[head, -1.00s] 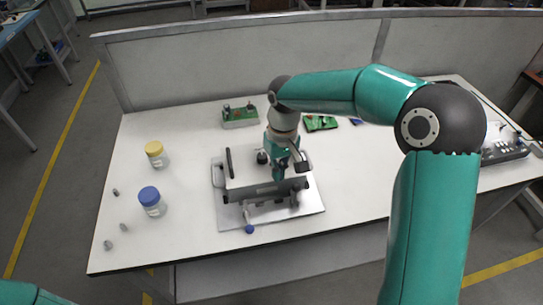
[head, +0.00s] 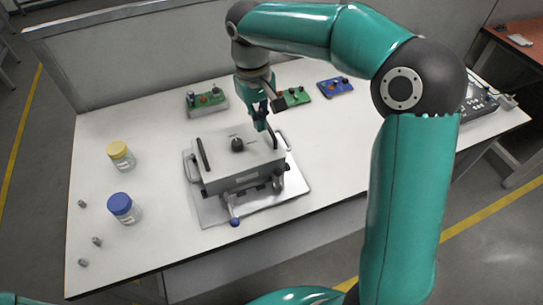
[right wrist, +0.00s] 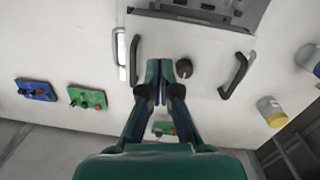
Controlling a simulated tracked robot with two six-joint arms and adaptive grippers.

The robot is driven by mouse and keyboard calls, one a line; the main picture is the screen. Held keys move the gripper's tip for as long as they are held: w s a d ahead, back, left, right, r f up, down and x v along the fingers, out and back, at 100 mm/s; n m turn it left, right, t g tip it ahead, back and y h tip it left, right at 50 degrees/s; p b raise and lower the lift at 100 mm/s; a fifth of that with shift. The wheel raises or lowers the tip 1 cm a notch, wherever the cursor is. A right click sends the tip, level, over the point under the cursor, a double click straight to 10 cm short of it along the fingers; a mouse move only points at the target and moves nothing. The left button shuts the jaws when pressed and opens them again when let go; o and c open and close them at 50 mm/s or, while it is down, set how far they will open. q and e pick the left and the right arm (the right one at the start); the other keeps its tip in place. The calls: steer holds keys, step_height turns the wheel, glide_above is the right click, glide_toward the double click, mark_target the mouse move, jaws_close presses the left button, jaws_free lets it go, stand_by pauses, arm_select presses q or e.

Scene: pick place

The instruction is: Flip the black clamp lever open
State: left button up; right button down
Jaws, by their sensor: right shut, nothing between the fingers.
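The grey fixture box (head: 222,179) stands on a silver base plate (head: 215,213) in the head view. Black bar handles are at its left (head: 203,153) and right (head: 272,137), with a black knob (head: 237,144) between them on top. A lever with a blue ball (head: 235,222) sticks out at the front. Which part is the black clamp lever I cannot tell for sure. My right gripper (head: 261,124) is shut and empty at the box's back right, close to the right handle. In the right wrist view, its fingertips (right wrist: 162,66) are between the right handle (right wrist: 133,60) and the knob (right wrist: 183,68).
A yellow-lidded jar (head: 121,157) and a blue-lidded jar (head: 124,208) stand at left, with several small grey pieces near the table's left edge. Green boards (head: 207,99) and a blue board (head: 335,86) lie behind.

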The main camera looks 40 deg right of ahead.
mark_target(276, 175)
steer(key=f, duration=0.8)
steer(key=shift+s+d+f, duration=0.15)
steer(key=shift+s+f, duration=0.15)
steer(key=shift+s, duration=0.05)
steer(key=shift+s+f, duration=0.2)
steer(key=shift+s, duration=0.75)
steer(key=shift+s+f, duration=0.15)
steer(key=shift+s, duration=0.75)
